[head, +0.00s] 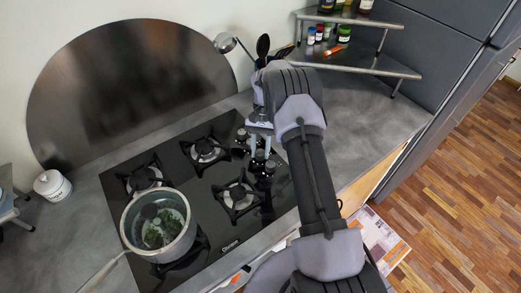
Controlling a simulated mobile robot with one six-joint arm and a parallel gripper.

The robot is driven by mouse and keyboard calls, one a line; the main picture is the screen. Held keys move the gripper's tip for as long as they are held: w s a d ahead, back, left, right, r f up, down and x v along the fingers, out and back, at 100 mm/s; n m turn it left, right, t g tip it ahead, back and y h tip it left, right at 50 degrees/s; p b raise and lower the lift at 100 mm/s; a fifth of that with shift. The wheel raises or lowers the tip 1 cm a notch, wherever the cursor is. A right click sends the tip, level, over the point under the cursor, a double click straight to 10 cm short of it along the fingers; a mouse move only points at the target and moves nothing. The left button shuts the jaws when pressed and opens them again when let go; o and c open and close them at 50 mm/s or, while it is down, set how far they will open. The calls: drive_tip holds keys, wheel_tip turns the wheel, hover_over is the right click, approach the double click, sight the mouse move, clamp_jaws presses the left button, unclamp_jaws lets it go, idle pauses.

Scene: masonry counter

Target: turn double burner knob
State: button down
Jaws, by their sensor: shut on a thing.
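A black glass gas hob (200,222) with several burners is set in the grey counter. A row of knobs (242,134) runs along its right side. My gripper (260,151) reaches down over this row from the upper right, its fingers shut on one of the knobs. The fingers and arm partly cover the row, so I cannot tell the held knob's angle or which burner it serves.
A pot (159,225) with green food stands on the front left burner, its handle pointing to the lower left. A utensil holder (262,62) stands behind my gripper. A tiered metal shelf (372,63) with jars is at the back right. A small white lidded pot (52,185) is at the left.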

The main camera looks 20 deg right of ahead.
idle(0.3)
drive_tip(key=c, duration=1)
unclamp_jaws()
drive_tip(key=p+v, duration=0.7)
drive_tip(key=v, duration=1)
drive_tip(key=shift+r, duration=0.3)
